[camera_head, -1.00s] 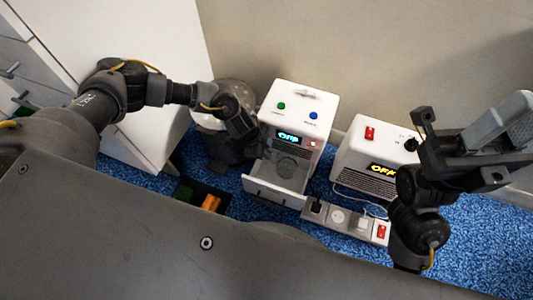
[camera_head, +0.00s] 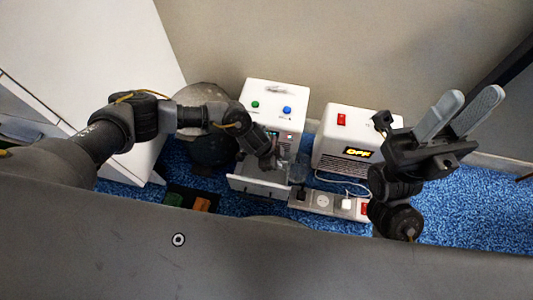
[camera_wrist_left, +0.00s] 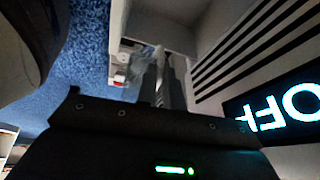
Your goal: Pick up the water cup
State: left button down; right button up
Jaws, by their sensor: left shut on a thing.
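The water cup (camera_head: 298,172) is a small clear cup, faint in the head view, at the right side of the white machine's front tray. It also shows in the left wrist view (camera_wrist_left: 142,66), see-through and partly behind the fingers. My left gripper (camera_head: 277,164) reaches down in front of the machine. Its fingers, seen in the left wrist view (camera_wrist_left: 166,80), are shut on the cup. I cannot tell whether the cup still touches the tray. My right gripper (camera_head: 462,112) is open and empty, raised at the right with its two grey fingers apart.
The white machine (camera_head: 274,96) has green and blue buttons and a pulled-out tray (camera_head: 258,187). A second white box (camera_head: 352,130) shows "OFF". A power strip (camera_head: 322,203) lies in front. A round grey bin (camera_head: 208,150) stands left. Blue carpet is free at right.

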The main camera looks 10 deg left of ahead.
pick_arm(q)
jog(key=shift+s+d+p, duration=0.2)
jog(key=shift+s+d, duration=0.1)
jog(key=shift+d, duration=0.75)
jog(key=shift+s+d+p, duration=0.15)
jog(key=shift+s+d, duration=0.1)
jog(key=shift+d, duration=0.75)
jog(key=shift+s+d+p, duration=0.2)
jog(key=shift+s+d, duration=0.1)
jog(key=shift+d, duration=0.75)
